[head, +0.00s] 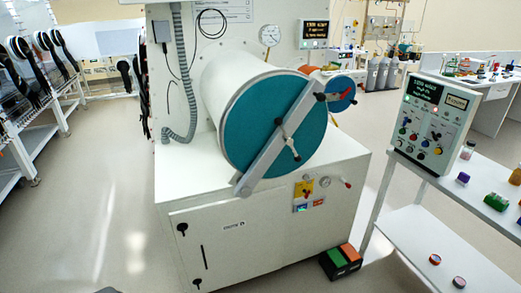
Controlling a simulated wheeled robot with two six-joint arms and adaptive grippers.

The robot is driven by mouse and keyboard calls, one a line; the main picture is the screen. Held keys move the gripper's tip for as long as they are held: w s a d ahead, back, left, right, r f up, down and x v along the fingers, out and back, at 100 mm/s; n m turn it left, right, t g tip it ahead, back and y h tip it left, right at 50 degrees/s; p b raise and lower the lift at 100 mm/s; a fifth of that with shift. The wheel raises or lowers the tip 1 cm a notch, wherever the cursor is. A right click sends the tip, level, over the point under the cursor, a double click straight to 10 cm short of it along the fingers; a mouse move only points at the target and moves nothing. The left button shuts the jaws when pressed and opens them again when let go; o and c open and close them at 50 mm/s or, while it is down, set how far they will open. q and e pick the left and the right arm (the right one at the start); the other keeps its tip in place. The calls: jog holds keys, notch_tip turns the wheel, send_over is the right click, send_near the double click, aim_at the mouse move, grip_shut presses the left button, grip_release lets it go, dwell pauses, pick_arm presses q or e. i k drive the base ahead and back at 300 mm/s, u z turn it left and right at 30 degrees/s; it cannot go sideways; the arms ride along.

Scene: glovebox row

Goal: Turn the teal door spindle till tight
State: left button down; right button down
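The large round teal door (248,130) closes the front end of a white cylindrical chamber (232,78) in the head view. A grey bar (262,161) lies slantwise across the door, from lower left to upper right. The door spindle (288,141) sits at the middle of the bar. Its thin cross handle has dark ends and slants from upper left to lower right. How tight the spindle is cannot be seen. Neither of my grippers is in view, and nothing touches the spindle.
A smaller blue round door (341,93) with a red handle is right of the bar's upper end. The chamber rests on a white cabinet (255,225). A control box (432,122) and shelf cart (450,245) stand at right. A green and orange pedal (341,260) lies on the floor.

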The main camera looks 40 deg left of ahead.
aim_at(288, 140)
jog(key=z, duration=0.05)
jog(key=k, duration=0.8)
jog(key=u, duration=0.8)
jog(key=i, duration=0.8)
jog(key=u, duration=0.3)
